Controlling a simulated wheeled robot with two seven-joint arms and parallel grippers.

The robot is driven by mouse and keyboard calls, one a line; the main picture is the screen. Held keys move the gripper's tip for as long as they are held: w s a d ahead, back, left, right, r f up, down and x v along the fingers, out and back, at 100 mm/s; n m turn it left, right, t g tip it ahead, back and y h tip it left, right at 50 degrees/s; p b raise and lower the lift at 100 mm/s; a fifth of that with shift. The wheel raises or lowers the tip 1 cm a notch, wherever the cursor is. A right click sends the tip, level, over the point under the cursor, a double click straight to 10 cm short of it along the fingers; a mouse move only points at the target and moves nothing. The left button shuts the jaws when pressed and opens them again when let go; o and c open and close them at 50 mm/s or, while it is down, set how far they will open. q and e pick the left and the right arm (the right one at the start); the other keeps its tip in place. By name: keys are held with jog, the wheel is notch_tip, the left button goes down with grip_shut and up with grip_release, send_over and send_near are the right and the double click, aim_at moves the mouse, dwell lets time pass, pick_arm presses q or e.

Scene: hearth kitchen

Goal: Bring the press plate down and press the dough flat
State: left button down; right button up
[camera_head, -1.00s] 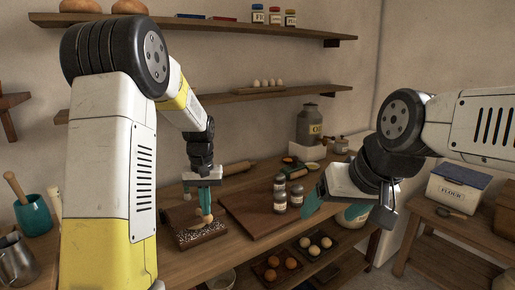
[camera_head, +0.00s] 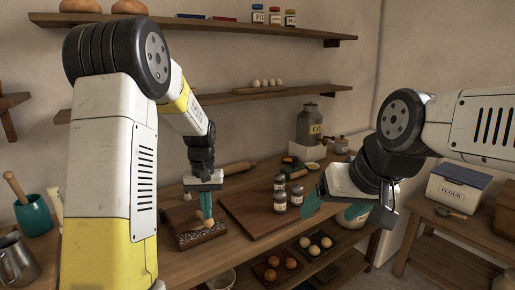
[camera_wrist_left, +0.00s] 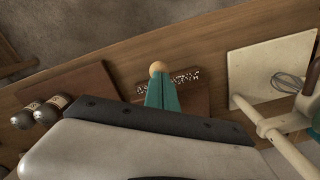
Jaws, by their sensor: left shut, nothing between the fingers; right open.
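A small press with a dark wooden body (camera_head: 188,216) and a white-speckled dark strip (camera_head: 203,236) stands on the counter at lower left of centre. A pale round wooden knob (camera_head: 208,223) shows at it, and also in the left wrist view (camera_wrist_left: 157,68). My left gripper (camera_head: 205,212) points down with its teal fingers together and empty, tips right at the knob. I cannot tell whether they touch it. The plate's height is unclear, and no dough can be made out. My right gripper (camera_head: 335,208) is open and empty, over the counter at the right.
A wooden board (camera_head: 250,215) lies right of the press, with several labelled jars (camera_head: 280,200) on it. A rolling pin (camera_head: 238,169) lies behind. Trays of eggs (camera_head: 315,246) and brown round items (camera_head: 275,268) are in front. A teal crock (camera_head: 35,215) stands left.

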aim_at(209, 220)
pick_arm(q)
jog(key=shift+s+d+f, duration=0.15)
jog(key=shift+s+f, duration=0.05)
jog(key=shift+f, duration=0.6)
jog(key=shift+s+d+f, duration=0.1)
jog(key=shift+s+f, duration=0.1)
jog(key=shift+f, duration=0.6)
jog(key=shift+s+d+f, duration=0.15)
jog(key=shift+s+f, duration=0.05)
jog(key=shift+f, duration=0.6)
dwell(1.8)
jog(key=shift+r, duration=0.15)
dwell(0.5)
jog(key=shift+r, duration=3.9)
jog(key=shift+s+r, duration=0.2)
jog(key=shift+r, duration=0.1)
jog(key=s+r+t, duration=0.2)
jog(key=s+r, duration=0.2)
jog(key=s, duration=0.3)
jog(key=s+r+m+t+h, duration=0.1)
jog(key=s+r+t, duration=0.1)
jog(key=s+r, duration=0.2)
jog(key=s+r+t+h, duration=0.1)
jog(key=s+r, duration=0.3)
jog(key=s, duration=0.6)
jog(key=shift+s+d+t, duration=0.25)
jog(key=shift+d+t, duration=0.05)
jog(key=shift+t, duration=0.3)
